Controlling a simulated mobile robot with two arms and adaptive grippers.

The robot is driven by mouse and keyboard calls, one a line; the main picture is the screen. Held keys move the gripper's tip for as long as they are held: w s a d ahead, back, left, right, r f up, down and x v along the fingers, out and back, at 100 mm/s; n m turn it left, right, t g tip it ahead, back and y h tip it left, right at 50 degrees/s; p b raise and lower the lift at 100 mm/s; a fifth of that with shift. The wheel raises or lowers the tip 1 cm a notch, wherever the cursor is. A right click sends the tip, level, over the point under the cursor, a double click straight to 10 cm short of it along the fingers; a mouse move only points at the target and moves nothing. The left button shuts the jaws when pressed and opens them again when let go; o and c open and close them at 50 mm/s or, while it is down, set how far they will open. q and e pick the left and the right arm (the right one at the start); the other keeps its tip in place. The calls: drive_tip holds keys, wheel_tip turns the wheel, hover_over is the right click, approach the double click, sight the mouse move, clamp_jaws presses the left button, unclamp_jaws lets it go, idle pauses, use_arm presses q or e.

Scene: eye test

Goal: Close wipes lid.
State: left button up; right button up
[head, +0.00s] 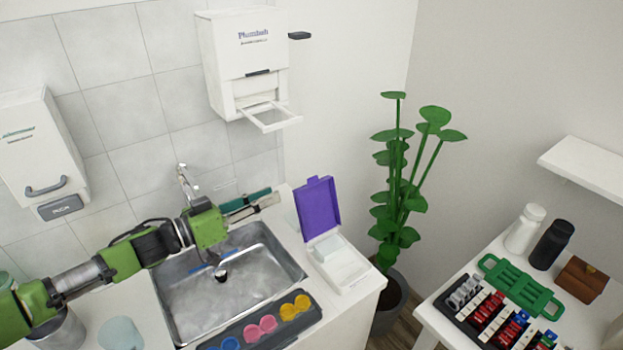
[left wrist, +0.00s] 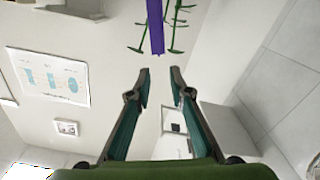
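The wipes box (head: 352,279) is white and stands on the counter right of the sink. Its purple lid (head: 318,207) stands open, roughly upright, at the back edge of the box. A pale wipes stack shows inside the box. My left gripper (head: 274,197) is left of the lid at about its height, pointing toward it, with a gap between. In the left wrist view my gripper (left wrist: 160,72) has its two teal fingers apart with nothing between them. The lid (left wrist: 155,25) shows there as a narrow purple strip beyond the fingertips. My right gripper is not in view.
The metal sink (head: 290,262) lies below my left arm. A tray (head: 245,334) with colored cups sits at the counter's front. A white dispenser (head: 242,60) hangs on the wall above. A potted plant (head: 395,200) stands right of the counter, before a side table.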

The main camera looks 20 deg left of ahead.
sight(310, 179)
use_arm(q)
drive_tip(key=p+x, duration=0.1)
drive_tip(key=x, duration=0.4)
drive_tip(key=p+x, duration=0.2)
drive_tip(key=x, duration=0.4)
drive_tip(key=shift+d+r, duration=0.15)
drive_tip(key=shift+r, duration=0.05)
drive_tip(key=shift+w+d+f, duration=0.15)
drive_tip(key=shift+w+d, duration=0.25)
drive_tip(key=shift+w, duration=0.15)
clamp_jaws()
